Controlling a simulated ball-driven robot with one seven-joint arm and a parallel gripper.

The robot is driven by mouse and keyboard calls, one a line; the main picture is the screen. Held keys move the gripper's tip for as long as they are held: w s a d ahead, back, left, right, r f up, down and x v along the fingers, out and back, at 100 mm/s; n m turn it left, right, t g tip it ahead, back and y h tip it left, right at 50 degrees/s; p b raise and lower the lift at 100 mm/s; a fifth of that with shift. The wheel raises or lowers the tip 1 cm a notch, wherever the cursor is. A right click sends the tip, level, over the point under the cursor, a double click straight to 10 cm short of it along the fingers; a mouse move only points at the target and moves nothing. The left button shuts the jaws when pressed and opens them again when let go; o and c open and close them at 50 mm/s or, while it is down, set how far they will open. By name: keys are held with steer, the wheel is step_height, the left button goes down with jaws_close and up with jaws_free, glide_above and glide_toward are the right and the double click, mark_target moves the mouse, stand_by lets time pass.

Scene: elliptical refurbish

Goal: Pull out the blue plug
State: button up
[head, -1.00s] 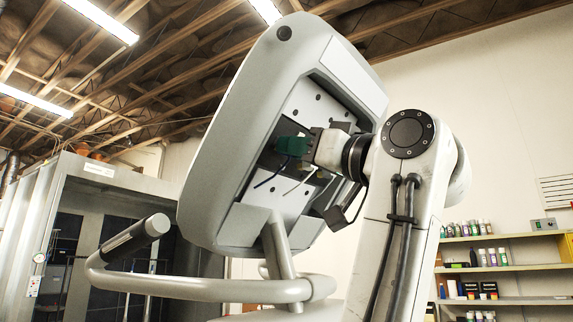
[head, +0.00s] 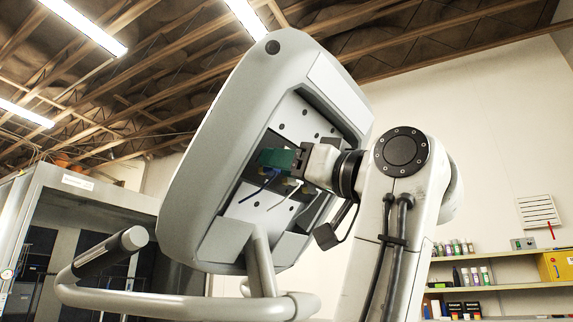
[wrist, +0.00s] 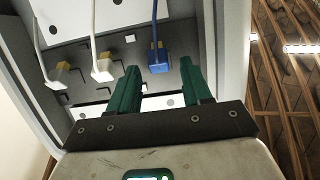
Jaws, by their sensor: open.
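The blue plug (wrist: 157,62) sits in the recessed grey panel in the wrist view, with its blue cable running upward. My gripper (wrist: 159,68) has two green fingers, open, one to each side of the plug in the picture. Nothing is held; I cannot tell how far in front of the plug the fingertips are. In the head view my gripper (head: 278,158) is at the opening of the tilted console (head: 215,145). The blue cable (head: 260,187) hangs below the fingers there, and the plug itself is hidden.
Two white cables with yellow-and-white plugs, a nearer one (wrist: 102,70) and a farther one (wrist: 57,72), sit left of the blue plug. The console's frame surrounds the recess. A grey handlebar (head: 180,300) stands below it, and shelves (head: 490,287) are at the right.

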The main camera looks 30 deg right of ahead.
steer(key=b+v, duration=0.4)
steer(key=v, duration=0.6)
steer(key=shift+s+d+f, duration=0.2)
steer(key=shift+s, duration=0.1)
